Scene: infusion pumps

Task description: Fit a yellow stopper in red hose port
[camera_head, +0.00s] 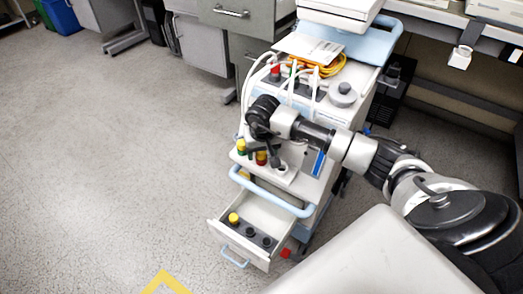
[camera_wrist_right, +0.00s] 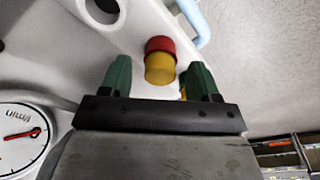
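In the right wrist view, a yellow stopper (camera_wrist_right: 159,70) sits end-on against the red hose port (camera_wrist_right: 161,45), in line with it and apparently touching. How deep it sits cannot be told. My right gripper (camera_wrist_right: 158,72) has its green fingers apart on either side of the stopper, with gaps showing. In the head view, the right gripper (camera_head: 268,149) is at the cart's front, over the red port (camera_head: 262,161) and its yellow top. Another yellow stopper (camera_head: 233,218) stands in the open drawer. My left gripper is not in view.
The cart's drawer (camera_head: 222,231) is pulled out and also holds several black pieces. A yellow-topped piece (camera_head: 241,146) stands left of the red port. A blue handle (camera_head: 270,192) crosses the cart's front. The floor on the left is clear.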

